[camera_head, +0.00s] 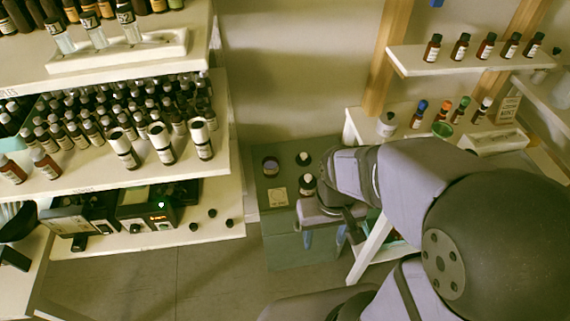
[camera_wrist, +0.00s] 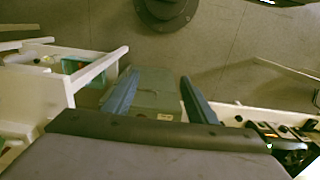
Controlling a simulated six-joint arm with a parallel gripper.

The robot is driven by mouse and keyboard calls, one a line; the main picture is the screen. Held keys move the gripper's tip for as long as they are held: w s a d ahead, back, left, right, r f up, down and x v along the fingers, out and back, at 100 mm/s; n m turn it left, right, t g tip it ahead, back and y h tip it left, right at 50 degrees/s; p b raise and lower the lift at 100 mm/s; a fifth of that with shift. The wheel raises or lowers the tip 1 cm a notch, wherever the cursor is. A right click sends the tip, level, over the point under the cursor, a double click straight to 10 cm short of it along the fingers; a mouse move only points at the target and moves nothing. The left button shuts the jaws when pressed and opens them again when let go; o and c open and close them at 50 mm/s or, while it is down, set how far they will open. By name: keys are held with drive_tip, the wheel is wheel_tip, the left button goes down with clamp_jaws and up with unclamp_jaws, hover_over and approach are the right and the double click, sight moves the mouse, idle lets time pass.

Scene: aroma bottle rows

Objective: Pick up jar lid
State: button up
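In the head view, a dark jar (camera_head: 271,166) with a purplish top stands on the green table (camera_head: 285,250). A small dark round item (camera_head: 303,159) lies or stands to its right; I cannot tell whether it is the jar lid or a lidded jar. Another dark jar (camera_head: 308,184) with a pale top is just behind my gripper. My gripper (camera_head: 324,241) is over the right part of the table, its blue fingers apart with nothing seen between them. The wrist view also shows my gripper (camera_wrist: 159,77) open, with the green table (camera_wrist: 158,98) beyond the fingers and no lid recognisable.
A yellow label (camera_head: 278,196) lies on the green table. Shelves of bottles (camera_head: 130,160) stand on the left, with several small black caps (camera_head: 212,213) on the lower one. A wall shelf (camera_head: 470,66) and white stand (camera_head: 372,250) are on the right. The table's front left is clear.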

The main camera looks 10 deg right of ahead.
drive_tip(key=o, duration=0.4)
drive_tip(key=shift+c, duration=0.2)
drive_tip(key=t+b, duration=0.3)
drive_tip(key=b, duration=1.2)
hover_over(304, 157)
drive_tip(key=s, duration=0.2)
drive_tip(key=shift+w+f, duration=0.1)
drive_tip(key=shift+f, duration=9.55)
drive_tip(key=shift+f, duration=0.15)
